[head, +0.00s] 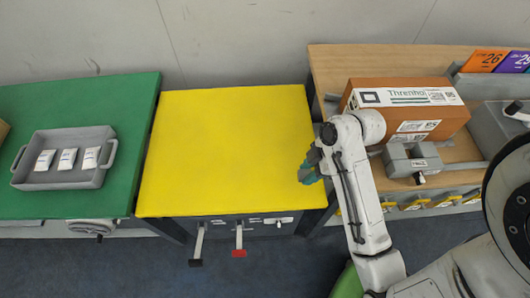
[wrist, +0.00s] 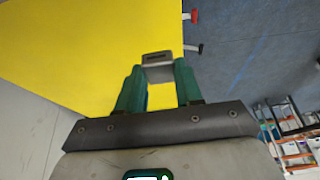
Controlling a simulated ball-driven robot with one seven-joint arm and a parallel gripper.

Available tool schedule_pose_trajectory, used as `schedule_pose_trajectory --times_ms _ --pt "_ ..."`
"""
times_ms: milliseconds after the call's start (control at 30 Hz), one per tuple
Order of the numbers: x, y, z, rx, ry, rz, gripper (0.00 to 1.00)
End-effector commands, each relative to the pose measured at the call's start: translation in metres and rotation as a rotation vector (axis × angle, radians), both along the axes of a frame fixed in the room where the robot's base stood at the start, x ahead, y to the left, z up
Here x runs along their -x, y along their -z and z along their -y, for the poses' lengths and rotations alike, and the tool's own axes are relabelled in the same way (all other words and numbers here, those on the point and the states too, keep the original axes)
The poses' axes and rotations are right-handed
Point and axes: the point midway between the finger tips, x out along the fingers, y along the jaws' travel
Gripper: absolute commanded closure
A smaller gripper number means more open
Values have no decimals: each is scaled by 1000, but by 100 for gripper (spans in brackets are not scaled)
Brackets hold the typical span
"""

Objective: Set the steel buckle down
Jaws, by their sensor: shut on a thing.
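The steel buckle (wrist: 157,57) is a small grey frame. In the wrist view it sits between the tips of my two green fingers. My gripper (wrist: 158,74) is shut on it. In the head view my gripper (head: 311,168) is over the right edge of the yellow table top (head: 230,150). The buckle cannot be made out there. The yellow top lies behind the buckle in the wrist view; I cannot tell how high the buckle is above it.
The yellow top is bare. A green table (head: 70,102) at the left bears a grey tray (head: 82,183) with white packets. A wooden bench (head: 330,62) at the right bears a cardboard box (head: 452,122) and a grey clamp-like device (head: 412,160). Levers (head: 239,240) jut from the yellow table's front.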

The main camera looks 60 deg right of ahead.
Motion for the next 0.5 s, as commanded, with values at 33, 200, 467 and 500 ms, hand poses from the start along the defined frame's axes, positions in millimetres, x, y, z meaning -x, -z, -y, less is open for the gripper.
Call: schedule_pose_trajectory --times_ms 33,200,467,500 --pt "-10 3 4 1 1 1 95" --pt "-46 20 15 1 0 1 95" --pt "-93 58 29 0 1 -3 95" --pt "-98 65 31 1 2 -2 95"
